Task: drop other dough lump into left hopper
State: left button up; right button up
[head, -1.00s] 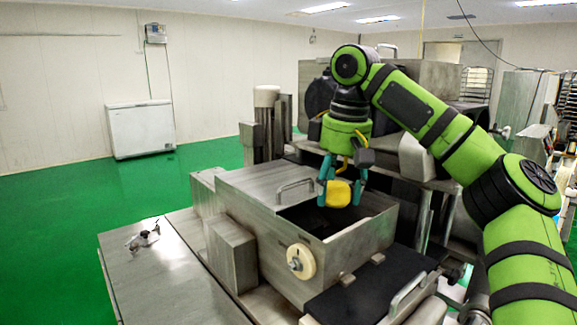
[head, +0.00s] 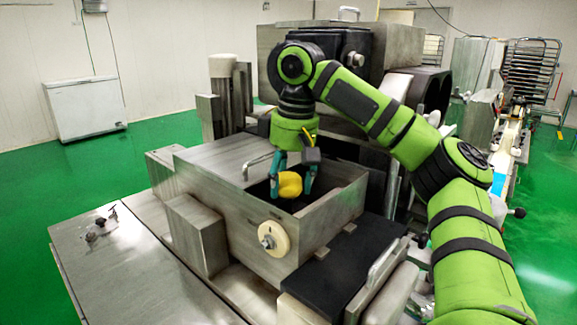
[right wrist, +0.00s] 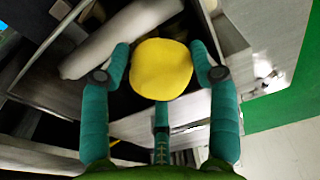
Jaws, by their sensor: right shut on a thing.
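A yellow dough lump (head: 290,184) is held in my right gripper (head: 291,182), whose teal fingers hang down over the open part of the metal hopper (head: 240,208). In the right wrist view the lump (right wrist: 161,69) sits between the teal fingers of the gripper (right wrist: 161,75), with the dark hopper opening partly hidden behind it. In the head view the lump looks level with the hopper's rim; its exact height above the opening is hard to tell. My left gripper is out of view.
A metal table (head: 120,262) with a small fitting (head: 100,224) lies left of the hopper. A round cream knob (head: 272,240) sticks out of the hopper's front wall. A black belt (head: 335,262) lies to its right. A white chest freezer (head: 85,107) stands far left.

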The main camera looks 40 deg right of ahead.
aim_at(295, 180)
jog(key=shift+f, duration=0.25)
jog(key=o, duration=1.3)
jog(key=shift+s+r, duration=0.25)
jog(key=shift+r, duration=1.75)
jog(key=shift+s+r, duration=0.3)
jog(key=shift+r, duration=1.7)
jog(key=shift+s+r, duration=0.25)
jog(key=shift+r, duration=1.75)
jog(key=shift+d, duration=0.1)
jog(key=shift+f, duration=0.1)
